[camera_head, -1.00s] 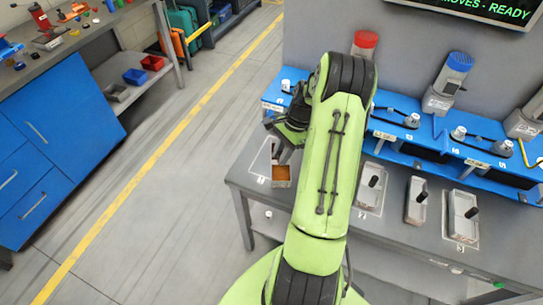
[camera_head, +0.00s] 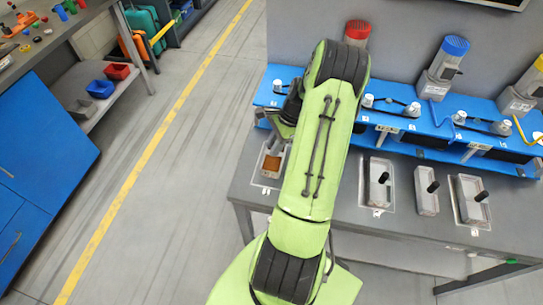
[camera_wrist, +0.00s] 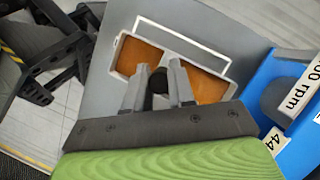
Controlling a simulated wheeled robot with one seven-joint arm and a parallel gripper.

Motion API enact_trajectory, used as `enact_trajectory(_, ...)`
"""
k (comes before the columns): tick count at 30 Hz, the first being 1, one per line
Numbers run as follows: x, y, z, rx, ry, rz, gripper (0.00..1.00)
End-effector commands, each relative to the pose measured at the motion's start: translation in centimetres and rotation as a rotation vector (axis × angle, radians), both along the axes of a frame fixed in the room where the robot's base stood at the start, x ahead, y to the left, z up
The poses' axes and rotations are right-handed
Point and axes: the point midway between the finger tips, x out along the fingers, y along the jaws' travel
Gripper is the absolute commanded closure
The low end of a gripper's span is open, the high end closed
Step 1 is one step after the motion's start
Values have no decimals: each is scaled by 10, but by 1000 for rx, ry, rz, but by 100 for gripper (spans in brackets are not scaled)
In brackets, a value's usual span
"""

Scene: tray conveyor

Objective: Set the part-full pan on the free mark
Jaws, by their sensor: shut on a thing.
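The part-full pan (camera_head: 272,162) is a pale grey tray with orange-brown fill, over the left end of the grey bench. In the wrist view the pan (camera_wrist: 119,56) shows two brown areas either side of its black upright handle (camera_wrist: 159,82). My gripper (camera_wrist: 159,68) is shut on that handle. The free mark, a white outlined rectangle (camera_wrist: 181,45), shows partly beyond the pan's far rim; the pan overlaps it but is offset toward my gripper. I cannot tell whether the pan touches the bench. In the head view my arm hides much of the gripper.
Three grey pans with black handles, a left one (camera_head: 378,187), a middle one (camera_head: 427,191) and a right one (camera_head: 471,202), stand right of my arm. A blue raised shelf (camera_head: 405,123) with stirrer-like units runs along the back. The bench's left edge is close to the pan.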

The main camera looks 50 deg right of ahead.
Motion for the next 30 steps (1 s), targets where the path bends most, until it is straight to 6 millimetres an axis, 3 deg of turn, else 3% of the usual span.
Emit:
enact_trajectory(9, 1, 0, -47, -2, -1, 2, 100)
enact_trajectory(18, 1, 0, -49, -3, -2, 3, 100)
enact_trajectory(19, 1, 0, -49, -3, -2, 3, 73)
enact_trajectory(23, 1, 0, -48, -3, -2, 3, 53)
enact_trajectory(30, 1, 0, -48, -2, -2, 2, 51)
